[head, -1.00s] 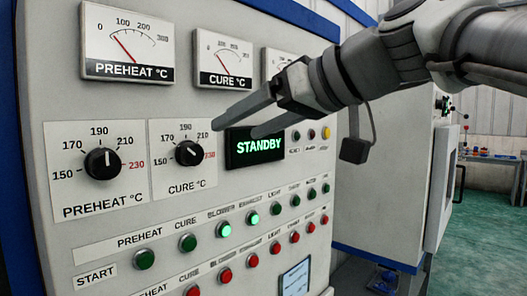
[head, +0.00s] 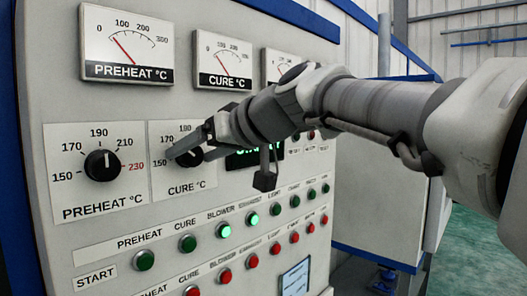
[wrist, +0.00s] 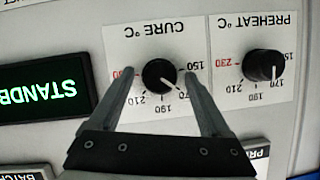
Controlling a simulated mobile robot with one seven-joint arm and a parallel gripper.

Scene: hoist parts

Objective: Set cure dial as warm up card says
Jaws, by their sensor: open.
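The cure dial (wrist: 159,75) is a round black knob on a white plate. It appears upside down in the wrist view, its white mark pointing at about 170. In the head view my gripper partly covers the cure dial (head: 190,158). My gripper (wrist: 160,76) is open, with one finger on each side of the knob; I cannot tell whether they touch it. In the head view my gripper (head: 180,156) reaches in from the right. No readable warm up card shows.
The preheat dial (head: 102,165) sits just left, its mark near 190. The display (head: 240,161) is partly behind my gripper and shows green letters. Green buttons (head: 188,243) and red buttons (head: 225,276) line the panel below. Gauges (head: 224,61) sit above. A small screen or card (head: 295,279) is unreadable.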

